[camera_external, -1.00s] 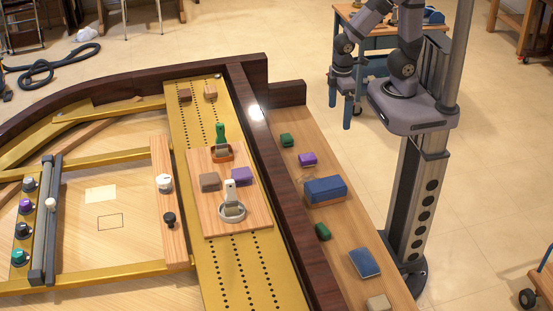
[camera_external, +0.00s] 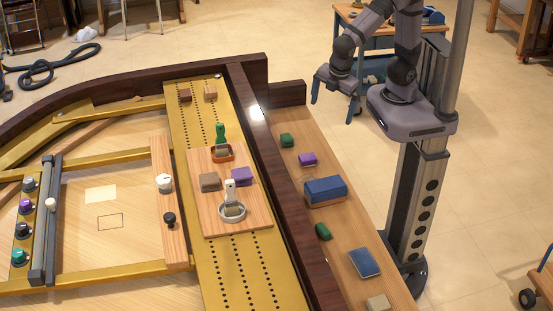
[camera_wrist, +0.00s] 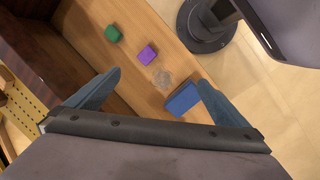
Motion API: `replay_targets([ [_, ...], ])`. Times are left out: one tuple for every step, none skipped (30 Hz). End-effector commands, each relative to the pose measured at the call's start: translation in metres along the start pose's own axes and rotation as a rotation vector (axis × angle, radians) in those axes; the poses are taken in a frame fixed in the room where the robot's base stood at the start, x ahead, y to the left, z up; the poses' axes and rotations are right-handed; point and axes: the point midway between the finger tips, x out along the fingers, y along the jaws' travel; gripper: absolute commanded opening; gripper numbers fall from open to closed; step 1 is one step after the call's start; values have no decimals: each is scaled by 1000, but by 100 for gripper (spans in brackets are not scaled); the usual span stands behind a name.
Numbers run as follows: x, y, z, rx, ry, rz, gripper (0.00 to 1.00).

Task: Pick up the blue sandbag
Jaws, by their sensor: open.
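A flatter blue piece (camera_external: 364,262) lies nearer on the same shelf; I cannot tell which of the two is the sandbag.
On the shelf (camera_external: 300,215) are a green block (camera_external: 287,140), a purple block (camera_external: 307,159), another green block (camera_external: 323,231) and a tan block (camera_external: 378,303). A dark raised rail (camera_external: 275,170) runs along the shelf's left.

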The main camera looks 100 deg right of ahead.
Motion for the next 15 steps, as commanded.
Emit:
replay_targets([
  [6,-6,-16,-128,-7,43,100],
  [6,-8,-25,-210,-12,73,100],
  [6,-11,-38,-322,-21,118,100],
  [6,-14,-48,-411,-26,154,100],
  [5,-18,-59,-499,-32,191,100],
  [3,-25,-74,-614,-41,242,100],
  [1,-30,-86,-699,-47,282,100],
  [-2,-37,-98,-783,-53,323,100],
  [-5,-47,-113,-894,-62,379,100],
  [-8,-56,-125,-974,-68,422,100],
  [-11,-66,-136,-1054,-76,467,100],
  [-16,-80,-152,-1158,-85,531,100],
  [-20,-92,-162,-1234,-92,579,100],
  [-24,-105,-173,-1308,-99,629,100],
  [-30,-124,-186,-1403,-108,697,100],
])
